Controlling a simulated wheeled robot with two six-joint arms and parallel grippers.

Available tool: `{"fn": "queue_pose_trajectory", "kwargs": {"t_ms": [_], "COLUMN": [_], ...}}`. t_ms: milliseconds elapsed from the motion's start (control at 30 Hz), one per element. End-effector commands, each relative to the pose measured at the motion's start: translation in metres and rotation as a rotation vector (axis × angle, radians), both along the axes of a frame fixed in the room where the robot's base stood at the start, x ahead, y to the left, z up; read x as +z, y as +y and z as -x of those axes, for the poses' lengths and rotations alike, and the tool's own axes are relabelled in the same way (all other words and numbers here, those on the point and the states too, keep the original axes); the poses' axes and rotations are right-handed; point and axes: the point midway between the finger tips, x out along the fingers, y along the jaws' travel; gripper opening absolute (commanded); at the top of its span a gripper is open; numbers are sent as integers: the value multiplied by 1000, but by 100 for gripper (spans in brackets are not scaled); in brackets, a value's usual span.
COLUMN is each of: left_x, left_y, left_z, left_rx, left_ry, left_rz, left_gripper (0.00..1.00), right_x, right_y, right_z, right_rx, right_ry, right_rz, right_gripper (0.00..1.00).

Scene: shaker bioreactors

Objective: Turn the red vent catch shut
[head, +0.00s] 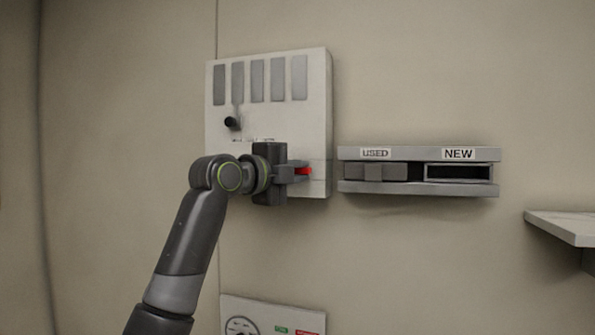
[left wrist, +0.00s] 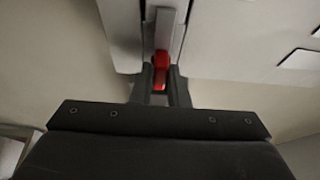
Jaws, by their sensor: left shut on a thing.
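The red vent catch (head: 304,171) shows at the lower right of the pale wall panel (head: 318,120). My left gripper (head: 298,172) is at it, with its fingers reaching in from the left. In the left wrist view the red catch (left wrist: 161,68) stands between the two fingers of the left gripper (left wrist: 160,80), which are shut on it. A grey strip runs above the catch in that view. The fingers hide part of the catch in the head view. My right gripper is not in view.
The panel has several grey vent slots at its top and a black knob (head: 232,123) at left. A rack marked USED and NEW (head: 420,187) is to the right. A shelf (head: 565,225) juts out far right. Another panel (head: 270,316) is below.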

Motion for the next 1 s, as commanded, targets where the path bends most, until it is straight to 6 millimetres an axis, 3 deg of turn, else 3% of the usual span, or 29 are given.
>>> {"fn": "queue_pose_trajectory", "kwargs": {"t_ms": [400, 433, 567, 1000], "left_x": [-1, -1, -1, -3], "left_y": [0, 0, 0, 9], "left_z": [0, 0, 0, 9], "left_rx": [1, 1, 1, 2], "left_ry": [1, 0, 0, -3], "left_rz": [-7, -6, -6, -4], "left_gripper": [0, 18, 35, 35], "right_x": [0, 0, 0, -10], "right_y": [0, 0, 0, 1], "right_z": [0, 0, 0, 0], "right_rx": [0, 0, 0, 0], "right_ry": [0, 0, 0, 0], "right_rz": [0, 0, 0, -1], "right_gripper": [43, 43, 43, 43]}}
